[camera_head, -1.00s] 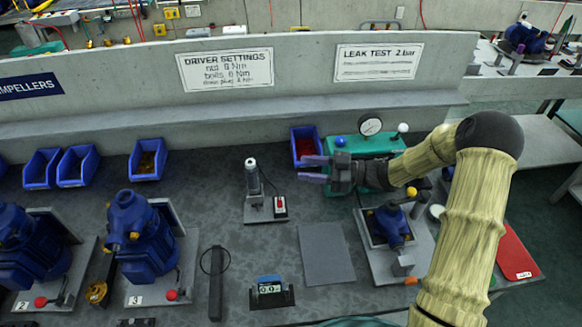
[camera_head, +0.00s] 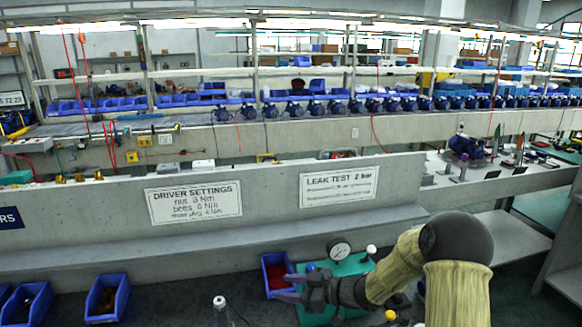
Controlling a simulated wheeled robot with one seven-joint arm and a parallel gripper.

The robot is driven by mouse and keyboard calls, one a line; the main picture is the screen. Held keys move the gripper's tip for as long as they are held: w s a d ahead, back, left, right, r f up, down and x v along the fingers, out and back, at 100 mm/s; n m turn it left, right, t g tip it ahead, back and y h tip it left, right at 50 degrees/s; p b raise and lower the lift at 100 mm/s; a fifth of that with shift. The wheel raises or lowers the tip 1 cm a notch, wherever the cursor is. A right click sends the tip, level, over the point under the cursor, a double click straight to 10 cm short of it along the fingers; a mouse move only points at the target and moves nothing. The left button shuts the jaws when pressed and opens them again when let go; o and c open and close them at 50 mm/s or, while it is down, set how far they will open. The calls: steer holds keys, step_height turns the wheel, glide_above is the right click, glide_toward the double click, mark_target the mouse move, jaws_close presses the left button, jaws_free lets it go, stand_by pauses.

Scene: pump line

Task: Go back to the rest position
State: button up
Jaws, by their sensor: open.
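My gripper (camera_head: 287,287) is at the lower middle of the head view, at the end of my arm in its yellowish sleeve. Its two purplish fingers point left and stand apart, with nothing seen between them. It is in front of a blue bin with red contents (camera_head: 275,272) and overlaps the green leak-test unit (camera_head: 352,266). A round gauge (camera_head: 339,250) and a white knob (camera_head: 371,249) stand on that unit. I cannot tell the gripper's height above the bench.
Blue bins (camera_head: 107,297) stand at the lower left. The top of a driver (camera_head: 219,303) shows at the bottom edge. A low grey wall with a driver-settings sign (camera_head: 194,202) and a leak-test sign (camera_head: 340,186) runs behind. A side bench (camera_head: 490,180) is at the right.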

steer(key=s+d+r+m+t+h+p, duration=0.1)
steer(key=s+d+r+m+h+p, duration=0.1)
steer(key=d+r+m+h, duration=0.3)
steer(key=s+d+r+m+t+h+p, duration=0.1)
steer(key=s+d+m+t+h+p, duration=0.15)
steer(key=d+h, duration=0.45)
steer(key=s+d+r+m+g+h+p, duration=0.1)
steer(key=s+m+g, duration=0.2)
steer(key=s, duration=0.6)
steer(key=s+d+r+m+g+h+p, duration=0.1)
steer(key=s+d+m+g, duration=0.1)
steer(key=s, duration=0.7)
steer(key=shift+s+d+r+m+g, duration=0.35)
steer(key=shift+m+g, duration=0.2)
steer(key=shift+m, duration=0.4)
steer(key=shift+w, duration=0.15)
